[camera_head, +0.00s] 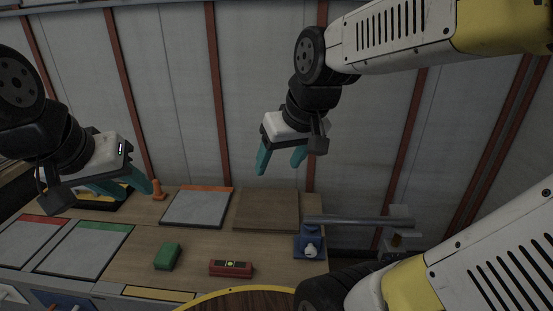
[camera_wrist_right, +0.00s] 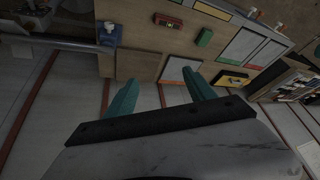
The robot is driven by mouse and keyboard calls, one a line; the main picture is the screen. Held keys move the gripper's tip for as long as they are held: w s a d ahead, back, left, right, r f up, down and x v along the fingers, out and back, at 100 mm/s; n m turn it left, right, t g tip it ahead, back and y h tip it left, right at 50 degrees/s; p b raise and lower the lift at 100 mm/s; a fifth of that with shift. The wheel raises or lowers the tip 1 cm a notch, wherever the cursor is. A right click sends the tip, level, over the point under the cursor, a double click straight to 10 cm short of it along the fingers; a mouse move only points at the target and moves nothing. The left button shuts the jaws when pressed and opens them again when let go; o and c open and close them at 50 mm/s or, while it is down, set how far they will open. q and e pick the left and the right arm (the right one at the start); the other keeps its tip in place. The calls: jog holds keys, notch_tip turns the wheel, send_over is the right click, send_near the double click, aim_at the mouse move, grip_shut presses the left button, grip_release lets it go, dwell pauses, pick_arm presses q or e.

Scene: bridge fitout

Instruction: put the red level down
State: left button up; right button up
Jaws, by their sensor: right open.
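The red level (camera_head: 231,268) lies on the wooden bench top near its front edge, with a small yellow-green window in its middle. It also shows in the right wrist view (camera_wrist_right: 168,22) near the top. My right gripper (camera_head: 281,163) is open and empty, raised above the back of the bench and apart from the level. Its two teal fingers show in the right wrist view (camera_wrist_right: 160,92) with nothing between them. My left gripper (camera_head: 124,188) is at the left above the bench; its teal fingers look apart with nothing seen between them.
A green block (camera_head: 167,256) lies left of the level. Grey panels with orange (camera_head: 197,208), green (camera_head: 84,248) and red (camera_head: 32,238) edges lie on the bench. A brown board (camera_head: 266,210) is at the back, a blue vise-like fixture (camera_head: 309,243) at the right. An orange cone-like piece (camera_head: 158,190) stands behind.

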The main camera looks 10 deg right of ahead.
jog(key=shift+m+t, duration=0.6)
jog(key=shift+m, duration=0.2)
jog(key=s, duration=0.1)
jog(key=s+r, duration=0.1)
jog(key=s, duration=0.2)
jog(key=shift+s+d+r, duration=0.25)
jog(key=shift+d, duration=0.1)
